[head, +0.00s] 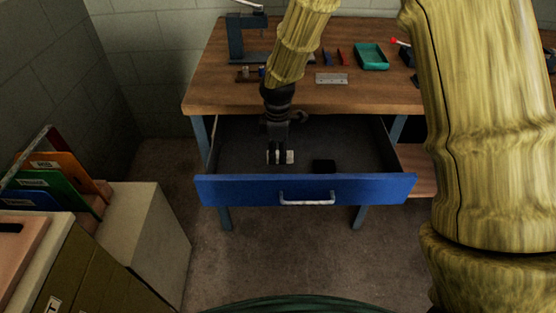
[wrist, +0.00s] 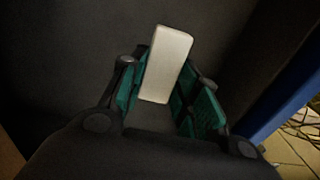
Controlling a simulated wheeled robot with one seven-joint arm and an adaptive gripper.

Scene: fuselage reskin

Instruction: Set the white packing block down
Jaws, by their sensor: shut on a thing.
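The white packing block (wrist: 166,62) is held between the green-padded fingers of my gripper (wrist: 170,98) in the wrist view. In the head view the block (head: 289,157) shows small and pale at the tip of my gripper (head: 280,156), inside the open drawer's outline. The drawer has a blue front (head: 245,190) with a metal handle and a dark interior. Whether the block touches the drawer floor cannot be told.
The wooden workbench (head: 220,92) above carries a teal tray (head: 371,57), a metal plate (head: 331,79) and tools. A pale cabinet (head: 150,235) and coloured folders (head: 65,175) stand at left.

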